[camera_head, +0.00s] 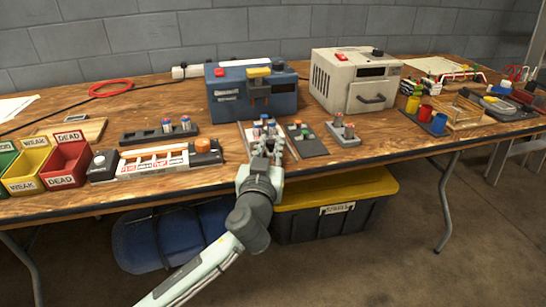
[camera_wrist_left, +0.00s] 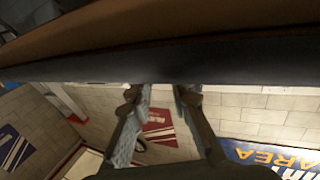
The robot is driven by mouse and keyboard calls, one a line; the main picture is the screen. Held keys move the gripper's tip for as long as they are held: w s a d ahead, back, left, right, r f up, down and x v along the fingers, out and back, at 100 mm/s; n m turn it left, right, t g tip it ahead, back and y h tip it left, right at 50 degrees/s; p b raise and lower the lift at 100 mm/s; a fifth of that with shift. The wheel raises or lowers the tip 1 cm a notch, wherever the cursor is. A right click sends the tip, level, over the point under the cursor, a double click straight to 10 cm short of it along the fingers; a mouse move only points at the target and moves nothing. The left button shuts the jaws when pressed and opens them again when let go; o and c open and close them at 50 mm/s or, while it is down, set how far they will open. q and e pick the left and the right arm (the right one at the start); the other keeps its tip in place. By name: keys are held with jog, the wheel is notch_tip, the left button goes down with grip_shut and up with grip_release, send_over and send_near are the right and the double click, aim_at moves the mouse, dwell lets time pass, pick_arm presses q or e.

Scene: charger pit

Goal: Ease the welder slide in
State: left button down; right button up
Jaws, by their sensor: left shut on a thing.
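The blue welder (camera_head: 252,95) stands on the wooden bench, with a yellow part on its upper front. A pale slide (camera_head: 286,150) carrying several small cells sticks out in front of it toward the bench's front edge. My left gripper (camera_head: 264,146) is at the front of this slide and covers part of it. It is shut on the slide, though its fingers hide the contact. In the left wrist view the fingers (camera_wrist_left: 160,92) reach a dark edge below a brown surface, and the slide cannot be made out there. My right gripper is not in view.
A dark tray (camera_head: 310,148) with cells lies close right of the slide. A strip with an orange knob (camera_head: 160,160) lies left. A beige machine (camera_head: 354,80) stands right of the welder. Red, yellow and green bins (camera_head: 68,165) are far left. A yellow-lidded tote (camera_head: 335,190) sits below.

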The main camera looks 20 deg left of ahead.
pick_arm(q)
jog(key=shift+w+a, duration=0.65)
jog(key=shift+w, duration=0.35)
jog(key=c, duration=1.4)
grip_release()
jog(key=shift+o, duration=0.2)
jog(key=shift+s, duration=0.1)
jog(key=v, duration=1.1)
jog(key=shift+s, duration=0.4)
jog(key=shift+c, duration=0.2)
